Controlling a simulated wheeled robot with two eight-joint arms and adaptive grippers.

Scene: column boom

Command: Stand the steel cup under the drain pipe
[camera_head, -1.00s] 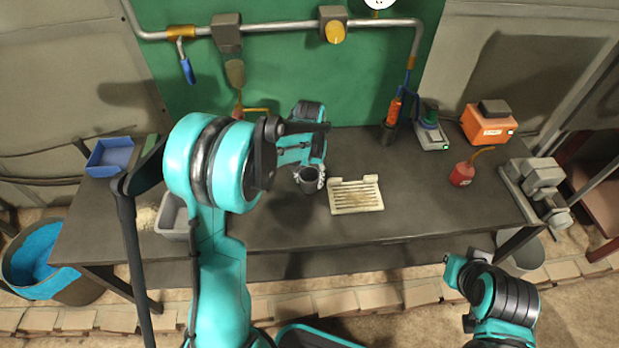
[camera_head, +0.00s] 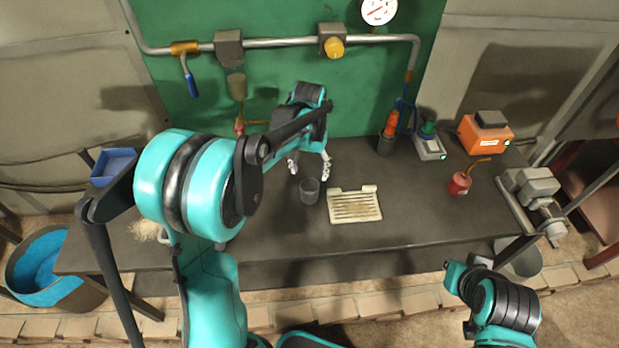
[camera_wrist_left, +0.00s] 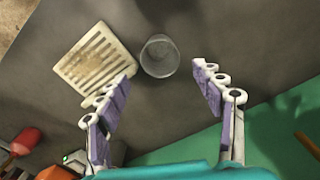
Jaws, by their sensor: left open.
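The steel cup (camera_head: 310,190) stands upright on the dark bench, just left of a cream slotted drain tray (camera_head: 355,206). My left gripper (camera_head: 309,168) is open, behind the cup on the wall side, its fingers spread and clear of it. In the left wrist view the cup (camera_wrist_left: 159,57) lies beyond the open fingertips (camera_wrist_left: 163,71), with nothing between them. A grey pipe (camera_head: 290,42) runs along the green wall and bends down at the right. I cannot tell which outlet is the drain pipe; my left arm hides part of the wall.
A red oil can (camera_head: 460,184), an orange box (camera_head: 486,133) and a grey vise (camera_head: 537,190) stand at the bench's right. A blue tray (camera_head: 113,164) is at the left. An orange-handled tool stands in a dark holder (camera_head: 386,146).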

